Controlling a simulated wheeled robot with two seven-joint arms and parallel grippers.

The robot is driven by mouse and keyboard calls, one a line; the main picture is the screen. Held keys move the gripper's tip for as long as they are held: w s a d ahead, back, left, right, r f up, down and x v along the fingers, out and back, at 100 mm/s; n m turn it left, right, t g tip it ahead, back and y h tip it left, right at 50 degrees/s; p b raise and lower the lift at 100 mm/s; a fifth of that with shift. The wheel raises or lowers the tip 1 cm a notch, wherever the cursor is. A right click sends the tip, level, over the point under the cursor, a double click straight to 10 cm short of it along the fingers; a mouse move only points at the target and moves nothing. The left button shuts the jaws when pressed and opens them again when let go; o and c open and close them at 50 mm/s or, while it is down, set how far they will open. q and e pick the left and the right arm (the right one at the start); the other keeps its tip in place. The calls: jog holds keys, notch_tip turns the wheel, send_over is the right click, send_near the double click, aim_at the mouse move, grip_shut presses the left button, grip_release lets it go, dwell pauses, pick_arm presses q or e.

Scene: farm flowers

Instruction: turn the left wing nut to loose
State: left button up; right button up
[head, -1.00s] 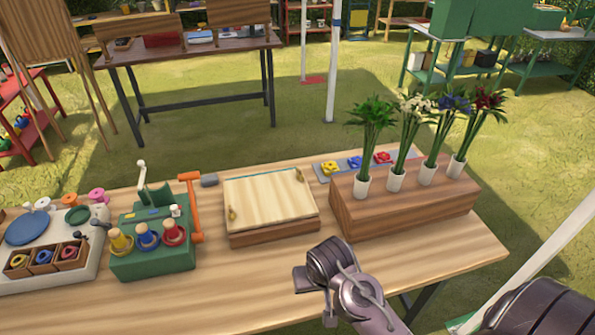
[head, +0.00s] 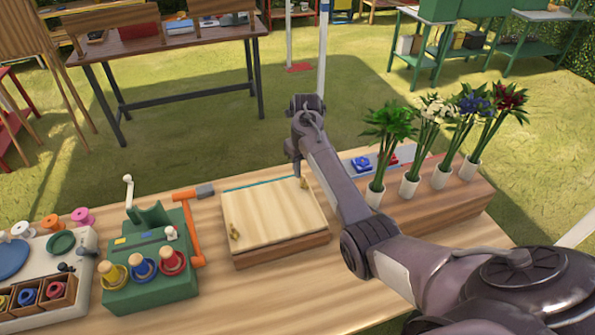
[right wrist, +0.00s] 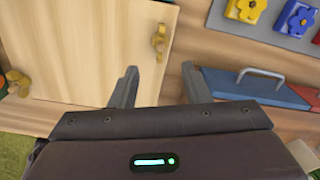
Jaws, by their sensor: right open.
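A wooden board on a wooden box (head: 270,222) lies on the table, with a brass wing nut at two of its corners. The left wing nut (head: 234,232) is at the near-left corner; it also shows at the left of the right wrist view (right wrist: 18,82). The right wing nut (head: 304,184) is at the far-right corner, and in the right wrist view (right wrist: 159,40) it sits just beyond the fingers. My right gripper (right wrist: 158,85) is open and empty, above the board's right edge. My left gripper is out of view.
A green stand (head: 150,265) with coloured knobs and an orange hammer (head: 187,225) stand left of the box. A wooden planter (head: 440,212) with several potted flowers is at the right, near my arm. Flower-shaped knobs (right wrist: 297,20) lie behind. Bare table lies in front of the box.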

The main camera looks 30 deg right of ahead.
aim_at(304, 180)
jog(key=shift+w+d+r+m, duration=0.15)
jog(key=shift+w+r+m, duration=0.2)
jog(key=shift+w+m, duration=0.3)
jog(key=shift+w+f+m, duration=0.1)
jog(key=shift+m, duration=0.15)
notch_tip(304, 180, down, 7)
jog(key=shift+f+p, duration=0.1)
jog(key=shift+p, duration=0.5)
jog(key=shift+s, duration=0.2)
grip_shut()
